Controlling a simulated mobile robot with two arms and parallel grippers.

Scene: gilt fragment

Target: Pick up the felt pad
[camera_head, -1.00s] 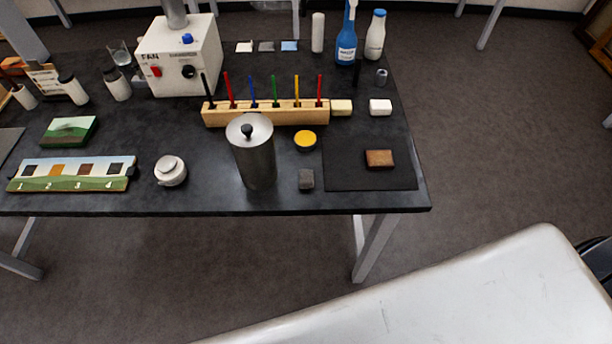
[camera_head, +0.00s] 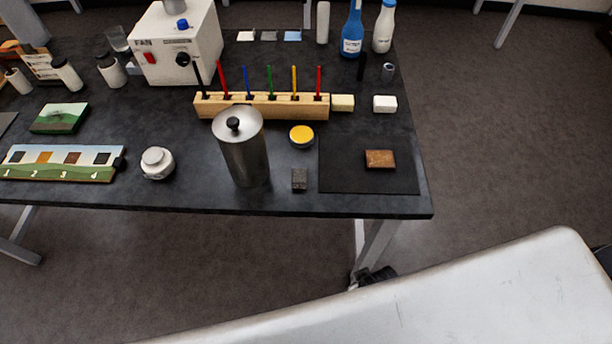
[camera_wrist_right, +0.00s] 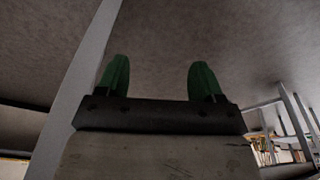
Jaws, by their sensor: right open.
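A small dark grey block (camera_head: 299,179), which looks like the felt pad, lies near the table's front edge in the head view. It is right of the metal canister and just left of the black mat. My right gripper (camera_wrist_right: 160,80) shows in the right wrist view with its two green fingertips wide apart and nothing between them. The floor and metal legs are behind it. In the head view a dark shape by the table leg, below the tabletop, may be part of this gripper. My left gripper is not in view.
The metal canister (camera_head: 243,150) stands close left of the block. A yellow-topped tin (camera_head: 301,136) is behind it, and a wooden rack (camera_head: 262,106) of coloured sticks is farther back. The black mat (camera_head: 345,180) carries a brown block (camera_head: 380,159). A white jar (camera_head: 157,163) stands left.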

